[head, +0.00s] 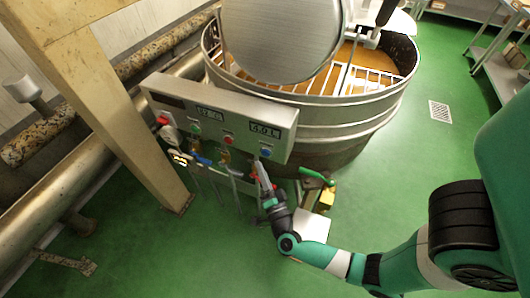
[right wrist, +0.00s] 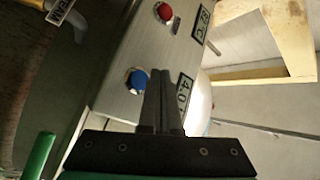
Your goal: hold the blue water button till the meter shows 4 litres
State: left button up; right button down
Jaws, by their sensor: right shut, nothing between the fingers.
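The blue water button (head: 265,152) is at the right end of the grey control panel (head: 160,88). The meter above it (head: 265,130) reads 4.0 L. My right gripper (head: 260,164) is shut and empty, its tips just below the blue button. In the right wrist view, the blue button (right wrist: 137,80) shows beside the shut fingers (right wrist: 162,74), not covered by them; I cannot tell for sure if they touch. Part of the meter (right wrist: 185,92) shows behind the fingers. My left gripper is not in view.
A red button (head: 228,139) and a second display (head: 209,113) sit left on the panel. The large kettle (head: 310,120) stands behind it. A green-handled valve (head: 315,176) is right of my gripper. Green floor is open in front.

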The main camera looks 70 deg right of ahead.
jog(key=a, duration=0.3)
jog(key=shift+w, duration=0.1)
dwell(0.5)
